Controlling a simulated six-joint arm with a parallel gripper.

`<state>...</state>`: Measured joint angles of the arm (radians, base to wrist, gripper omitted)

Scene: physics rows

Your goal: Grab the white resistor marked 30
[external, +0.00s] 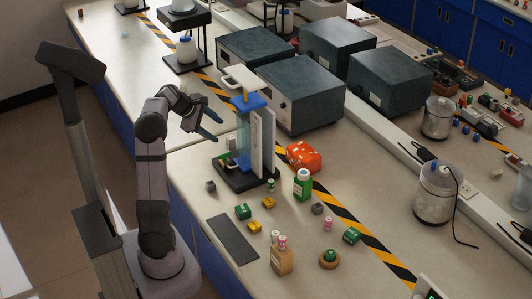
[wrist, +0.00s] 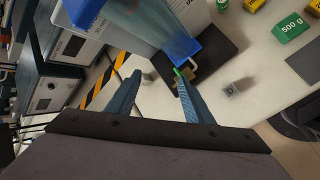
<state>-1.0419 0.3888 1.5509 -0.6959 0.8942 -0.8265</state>
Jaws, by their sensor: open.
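I cannot make out a white resistor marked 30; no such marking is readable in either view. Small pale cylinders stand on the bench in the external view: one with green (external: 271,184), one with pink (external: 328,224). What they are is too small to tell. My gripper (external: 212,127) is open and empty, raised above the bench left of the blue-and-clear apparatus (external: 243,135). In the wrist view my gripper (wrist: 157,82) has its two blue fingers spread apart, with the apparatus (wrist: 178,40) beyond them. A grey cube (wrist: 232,89) lies to their right.
An orange object (external: 303,157) lies beside the apparatus. Dark instrument boxes (external: 300,95) stand behind.

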